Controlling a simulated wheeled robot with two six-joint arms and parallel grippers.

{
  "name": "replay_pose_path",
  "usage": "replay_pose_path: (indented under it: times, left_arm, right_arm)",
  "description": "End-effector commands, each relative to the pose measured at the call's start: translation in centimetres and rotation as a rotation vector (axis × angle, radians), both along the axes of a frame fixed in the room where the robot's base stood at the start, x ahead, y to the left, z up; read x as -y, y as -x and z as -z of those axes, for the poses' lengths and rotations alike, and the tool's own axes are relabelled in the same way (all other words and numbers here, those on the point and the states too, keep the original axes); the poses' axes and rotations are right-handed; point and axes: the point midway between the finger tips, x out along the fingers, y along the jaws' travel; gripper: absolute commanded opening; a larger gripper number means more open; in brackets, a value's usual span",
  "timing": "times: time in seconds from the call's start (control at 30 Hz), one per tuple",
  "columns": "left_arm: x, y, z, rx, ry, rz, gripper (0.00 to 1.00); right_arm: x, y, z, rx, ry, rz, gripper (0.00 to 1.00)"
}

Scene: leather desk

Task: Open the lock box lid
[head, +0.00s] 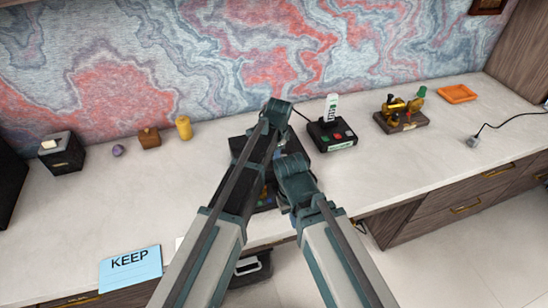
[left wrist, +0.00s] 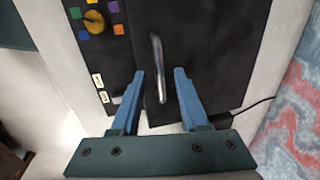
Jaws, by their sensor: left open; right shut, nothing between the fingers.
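The black lock box (head: 239,144) stands on the pale desk, mostly hidden behind my two arms in the head view. In the left wrist view the box (left wrist: 215,40) shows a metal bar handle (left wrist: 159,65) on its lid, and a yellow knob (left wrist: 95,22) ringed by coloured squares. My left gripper (left wrist: 159,72) is open, with its blue fingers on either side of the handle's near end; contact cannot be told. My left gripper (head: 278,110) is over the box in the head view. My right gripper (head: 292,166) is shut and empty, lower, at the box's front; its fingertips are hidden.
A black button device (head: 331,135) with a white stick stands right of the box, near a brass mechanism (head: 402,112) and an orange tray (head: 457,94). A black cube (head: 62,155) and yellow cylinder (head: 183,128) stand left. A blue KEEP card (head: 131,270) lies at the front.

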Motion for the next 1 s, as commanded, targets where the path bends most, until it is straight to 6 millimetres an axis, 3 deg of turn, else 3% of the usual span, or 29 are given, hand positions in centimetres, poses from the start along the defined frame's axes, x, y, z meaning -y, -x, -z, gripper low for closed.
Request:
replay_pose_path:
  times: [0.17, 0.4, 1.0]
  left_arm:
    - [-0.02, 0.00, -0.08, 0.000, 0.000, 0.000, 0.43]
    - [-0.02, 0.01, -0.08, 0.000, 0.000, 0.000, 0.00]
    - [-0.02, 0.01, -0.08, 0.000, 0.000, 0.000, 0.00]
  right_arm:
    - [0.00, 0.00, -0.09, 0.000, 0.000, 0.000, 0.00]
    - [0.00, 0.00, -0.08, 0.000, 0.000, 0.000, 0.00]
    - [0.00, -0.01, -0.08, 0.000, 0.000, 0.000, 0.00]
